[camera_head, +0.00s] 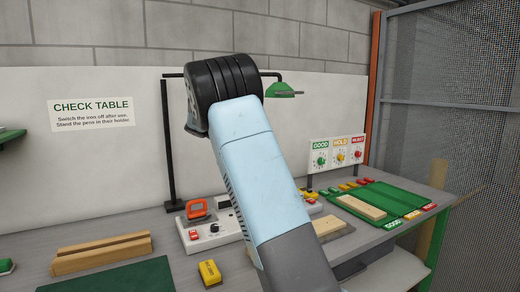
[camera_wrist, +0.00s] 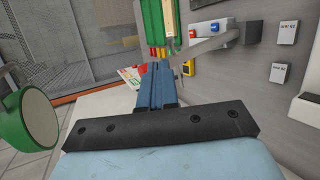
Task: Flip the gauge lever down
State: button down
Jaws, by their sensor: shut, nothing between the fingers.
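I cannot pick out the gauge lever with certainty in either view. In the head view a white bench unit (camera_head: 204,237) with a black knob and a red switch stands on the table, partly hidden by my arm. An orange-framed piece (camera_head: 196,210) stands at its back. In the wrist view my gripper (camera_wrist: 159,66) shows as blue fingers closed together, with nothing between them. Its tips point toward a grey bar (camera_wrist: 210,44) and a box with red and blue parts (camera_wrist: 211,31), apparently beyond them. In the head view my gripper is hidden behind my arm.
A green lamp shade (camera_head: 284,90) hangs behind my arm; a green round lamp-like part (camera_wrist: 38,118) is close at left in the wrist view. Wooden bars (camera_head: 100,253), a yellow block (camera_head: 209,272) and a green tray (camera_head: 398,197) lie on the table.

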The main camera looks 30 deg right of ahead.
jog(key=w+a+f+m+g+h, duration=0.1)
jog(key=w+a+h, duration=0.4)
jog(key=w, duration=0.6)
jog(key=shift+a+f+g, duration=0.3)
jog(key=shift+a+f, duration=0.3)
jog(key=shift+f, duration=0.05)
jog(key=s+x, duration=0.2)
jog(key=x, duration=1.1)
jog(key=shift+s+a+r, duration=0.3)
jog(key=shift+a+r, duration=0.1)
jog(key=shift+a, duration=0.05)
